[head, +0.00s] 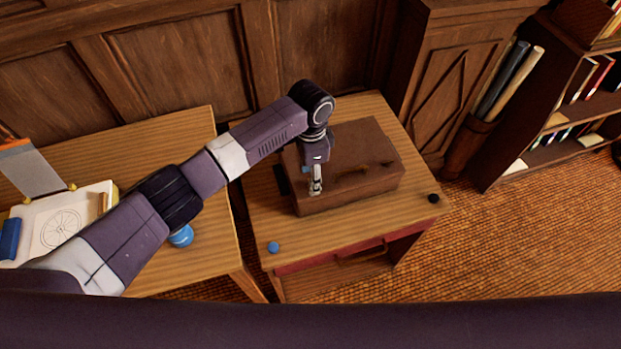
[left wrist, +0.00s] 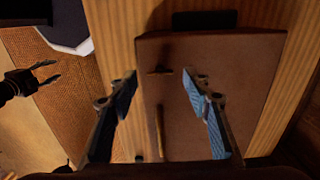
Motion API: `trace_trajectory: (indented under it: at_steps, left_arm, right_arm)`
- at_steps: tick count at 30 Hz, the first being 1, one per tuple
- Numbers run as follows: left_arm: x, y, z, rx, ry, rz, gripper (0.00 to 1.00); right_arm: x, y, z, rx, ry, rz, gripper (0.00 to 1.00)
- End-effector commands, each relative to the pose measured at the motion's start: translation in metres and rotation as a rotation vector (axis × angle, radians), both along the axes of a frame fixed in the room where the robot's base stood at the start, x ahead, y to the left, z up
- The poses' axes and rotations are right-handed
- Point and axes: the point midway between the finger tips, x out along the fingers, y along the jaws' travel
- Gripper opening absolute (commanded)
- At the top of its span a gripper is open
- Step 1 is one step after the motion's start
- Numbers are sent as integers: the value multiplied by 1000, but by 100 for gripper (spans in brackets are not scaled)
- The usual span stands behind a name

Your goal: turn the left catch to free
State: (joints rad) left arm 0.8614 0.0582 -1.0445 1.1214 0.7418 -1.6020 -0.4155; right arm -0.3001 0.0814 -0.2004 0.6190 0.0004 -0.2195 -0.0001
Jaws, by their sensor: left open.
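A brown box (head: 375,150) lies on the right-hand wooden table. In the left wrist view, its top (left wrist: 185,60) carries two catches near one edge. The left catch (left wrist: 159,71) is small and lies crosswise. The right catch (left wrist: 160,130) is longer and lies lengthwise. My left gripper (head: 316,190) points down over the box's left front part. In the wrist view, its open blue-padded fingers (left wrist: 160,74) stand on either side of the left catch, apart from it. In the head view the gripper hides the left catch. My right gripper (left wrist: 57,70) shows only in the wrist view, open and empty.
A blue knob (head: 273,247) and a black knob (head: 433,198) sit near the table's front corners. A wooden panelled wall stands behind; a shelf (head: 550,110) is at right.

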Motion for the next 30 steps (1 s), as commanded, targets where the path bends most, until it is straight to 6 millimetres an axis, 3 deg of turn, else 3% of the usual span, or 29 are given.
trace_trajectory:
  at_steps: [6, 13, 18, 30]
  left_arm:
    - [1, 0, 49, -2, -6, -1, 45]
    - [1, 0, 87, -1, -3, 0, 45]
    - [0, 0, 98, 0, -1, 0, 45]
    - [0, 0, 99, 0, -1, 0, 45]
  right_arm:
    - [0, 1, 0, 1, -1, 0, 43]
    - [0, 1, 0, 1, -1, -1, 43]
    - [1, 1, 0, 1, -1, -1, 43]
    - [1, 1, 0, 1, -1, -1, 43]
